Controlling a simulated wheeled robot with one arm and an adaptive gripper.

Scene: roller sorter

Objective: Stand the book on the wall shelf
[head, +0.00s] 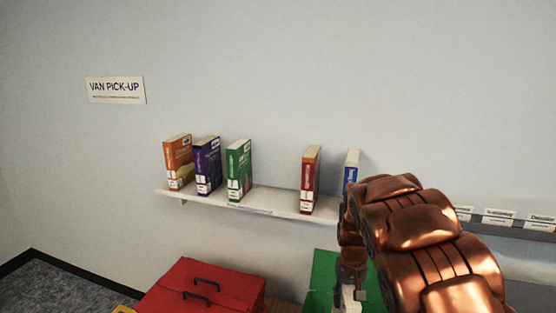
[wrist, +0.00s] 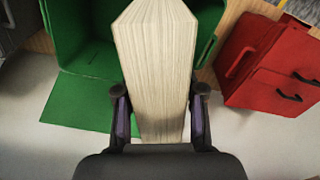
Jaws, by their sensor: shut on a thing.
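The wall shelf (head: 272,198) is a narrow white board on the far wall. Orange (head: 179,162), purple (head: 207,166) and green (head: 239,170) books stand at its left, and a red book (head: 310,180) and a blue book (head: 351,170) farther right. A bare stretch lies between the green and red books. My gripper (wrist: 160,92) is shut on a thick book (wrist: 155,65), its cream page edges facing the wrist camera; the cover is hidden. In the head view, my gripper (head: 351,283) hangs low, below the shelf, with a pale bit of the book (head: 350,299) showing.
A red lidded box (head: 205,288) with black handles stands below the shelf; it also shows in the wrist view (wrist: 268,62). A green open container (head: 322,275) is beside it, under my gripper. A labelled grey rail (head: 510,228) is at right. My arm hides the shelf's right end.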

